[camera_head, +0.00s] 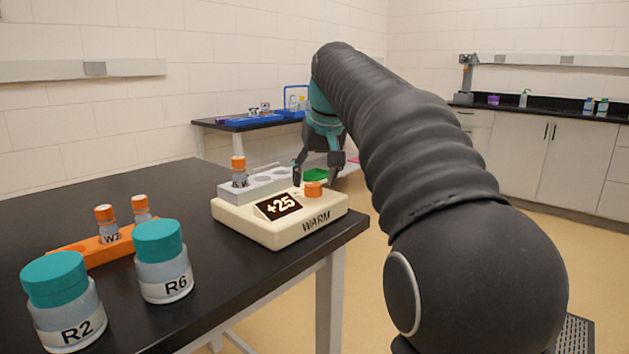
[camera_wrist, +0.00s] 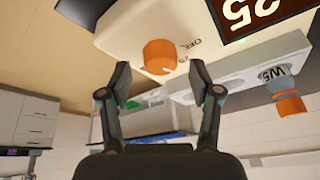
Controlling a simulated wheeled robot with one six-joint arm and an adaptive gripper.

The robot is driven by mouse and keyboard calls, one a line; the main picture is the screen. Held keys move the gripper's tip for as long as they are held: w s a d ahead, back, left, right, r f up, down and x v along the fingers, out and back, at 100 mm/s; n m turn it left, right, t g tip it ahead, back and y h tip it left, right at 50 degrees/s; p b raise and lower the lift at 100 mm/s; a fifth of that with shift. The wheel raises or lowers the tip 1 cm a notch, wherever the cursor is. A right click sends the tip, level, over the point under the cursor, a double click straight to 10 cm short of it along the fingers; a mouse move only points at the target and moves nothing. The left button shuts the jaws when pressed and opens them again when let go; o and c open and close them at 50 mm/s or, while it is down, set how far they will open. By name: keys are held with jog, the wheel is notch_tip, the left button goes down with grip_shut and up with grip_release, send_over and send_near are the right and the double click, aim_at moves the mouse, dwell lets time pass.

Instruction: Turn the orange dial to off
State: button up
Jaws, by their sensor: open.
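The orange dial (camera_head: 313,189) sits on top of a cream warmer block labelled WARM (camera_head: 290,232), beside a dark display (camera_head: 278,206) reading +25. In the wrist view the dial (camera_wrist: 160,57) shows just beyond my fingertips, with "OFF" and "25" printed on the cream top near it. My gripper (camera_head: 318,172) is above and close behind the dial in the head view. Its two fingers (camera_wrist: 160,80) are apart with nothing between them, and I see no contact with the dial.
A grey rack on the warmer holds an orange-capped vial (camera_head: 239,172). An orange rack (camera_head: 95,250) with two orange-capped vials and two teal-lidded jars, R6 (camera_head: 164,262) and R2 (camera_head: 63,302), stand to the left on the black table (camera_head: 230,308). The warmer is near the table's right edge.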

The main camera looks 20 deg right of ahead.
jog(key=shift+w+f, duration=0.25)
jog(key=shift+f, duration=0.4)
jog(key=c, duration=1.1)
jog(key=shift+c, duration=0.2)
jog(key=shift+n, duration=0.3)
jog(key=n+y, duration=0.1)
jog(key=n, duration=0.3)
jog(key=shift+d+g+y, duration=0.1)
jog(key=shift+g+y, duration=0.2)
jog(key=shift+y, duration=0.1)
jog(key=shift+w+n+g+y, duration=0.1)
jog(key=shift+n+g+y, duration=0.45)
jog(key=shift+n, duration=1.55)
